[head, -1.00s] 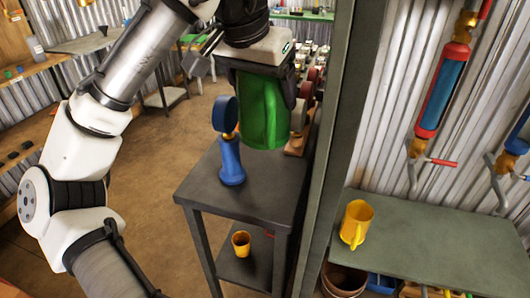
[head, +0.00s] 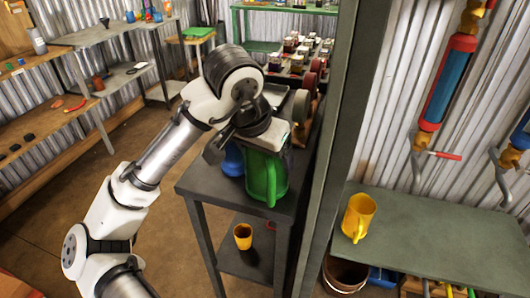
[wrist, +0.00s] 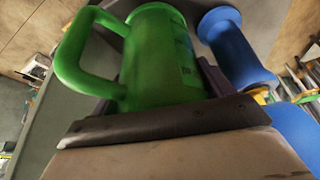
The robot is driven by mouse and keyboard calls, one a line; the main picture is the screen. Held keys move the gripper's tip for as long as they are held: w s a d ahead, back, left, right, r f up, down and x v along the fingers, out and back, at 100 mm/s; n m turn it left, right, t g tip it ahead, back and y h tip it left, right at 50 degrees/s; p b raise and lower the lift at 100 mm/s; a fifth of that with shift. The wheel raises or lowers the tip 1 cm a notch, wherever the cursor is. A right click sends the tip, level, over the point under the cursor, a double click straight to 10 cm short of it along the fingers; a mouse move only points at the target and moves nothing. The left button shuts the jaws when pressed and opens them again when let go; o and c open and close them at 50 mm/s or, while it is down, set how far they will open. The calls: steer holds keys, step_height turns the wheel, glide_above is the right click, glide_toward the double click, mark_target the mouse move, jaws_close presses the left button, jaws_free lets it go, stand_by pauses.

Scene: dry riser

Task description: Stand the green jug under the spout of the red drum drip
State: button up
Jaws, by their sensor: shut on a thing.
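The green jug (head: 266,180) is upright, over the front part of the dark table; I cannot tell whether its base touches the top. My gripper (head: 266,152) is shut on it from above. In the wrist view, the jug (wrist: 158,65) is against my gripper (wrist: 160,122), its handle out to the left. Red round drum-like ends (head: 309,83) show behind the jug, further back on the dark table. I cannot make out a spout there, nor tell surely which fixture is the red drum drip.
The dark table (head: 205,187) carries a blue stand (head: 232,160), partly hidden beside the jug. A small yellow cup (head: 243,237) is on its lower shelf. A post (head: 338,130) stands right of it. A yellow mug (head: 358,218) sits on the green bench (head: 440,225); red-and-blue cylinders (head: 447,82) hang above.

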steer(key=o, duration=1.1)
steer(key=shift+f, duration=0.1)
steer(key=v, duration=1.2)
steer(key=shift+r, duration=0.2)
